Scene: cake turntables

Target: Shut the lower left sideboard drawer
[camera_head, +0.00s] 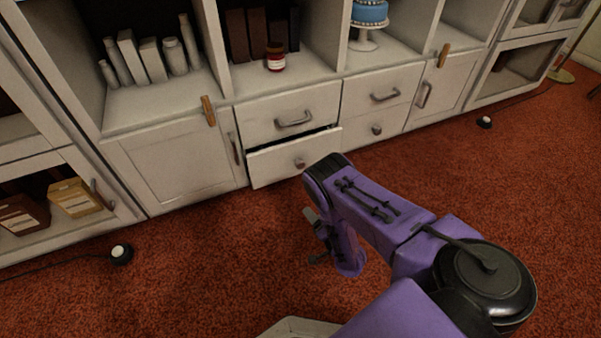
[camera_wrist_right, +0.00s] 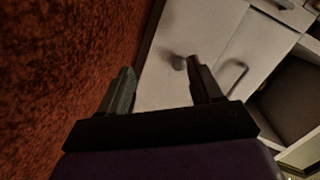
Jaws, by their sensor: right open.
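The white sideboard's lower left drawer (camera_head: 272,166) stands partly open in the head view. A dark gap shows along its top edge, and it has a small round knob (camera_head: 300,163). My right gripper (camera_head: 315,236) is over the red carpet in front of and below the drawer, apart from it. In the right wrist view its two fingers (camera_wrist_right: 160,72) are spread and empty. A round knob (camera_wrist_right: 180,62) shows beyond them on a white front; I cannot tell which drawer that is. My left gripper is out of view.
The upper left drawer (camera_head: 265,116) and the right-hand drawers (camera_head: 358,128) look shut. Shelves above hold a red-labelled jar (camera_head: 275,58) and a blue cake (camera_head: 370,12) on a stand. A round white-topped device with a cord (camera_head: 121,253) lies on the carpet at left.

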